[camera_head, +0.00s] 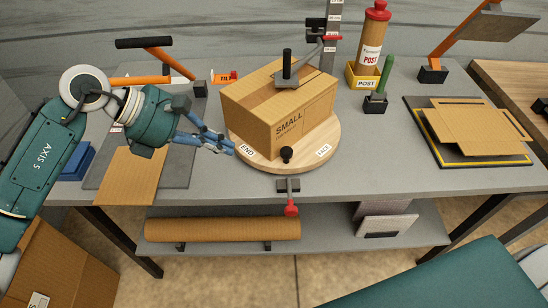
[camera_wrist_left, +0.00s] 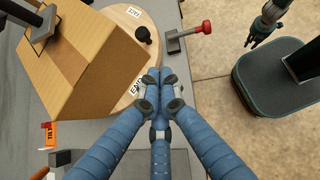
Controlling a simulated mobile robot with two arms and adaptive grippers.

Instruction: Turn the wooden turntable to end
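An END label (camera_head: 247,150) sits at the turntable's front left rim, and a second white label (camera_head: 323,150) is at front right. A black knob (camera_head: 287,153) stands on the rim between them. My left gripper (camera_head: 232,148) is at the rim beside the END label. In the left wrist view its blue fingers (camera_wrist_left: 160,90) are drawn together, with nothing seen between them; contact with the rim is unclear. My right gripper (camera_wrist_left: 262,25) shows small in the left wrist view.
A red-handled clamp (camera_head: 290,200) is at the bench's front edge below the knob. A black-handled post (camera_head: 287,70) rises at the box. A POST bin (camera_head: 362,78) and a green-handled tool (camera_head: 382,85) stand behind right. A flat carton (camera_head: 475,128) lies on a mat (camera_head: 425,130) at right.

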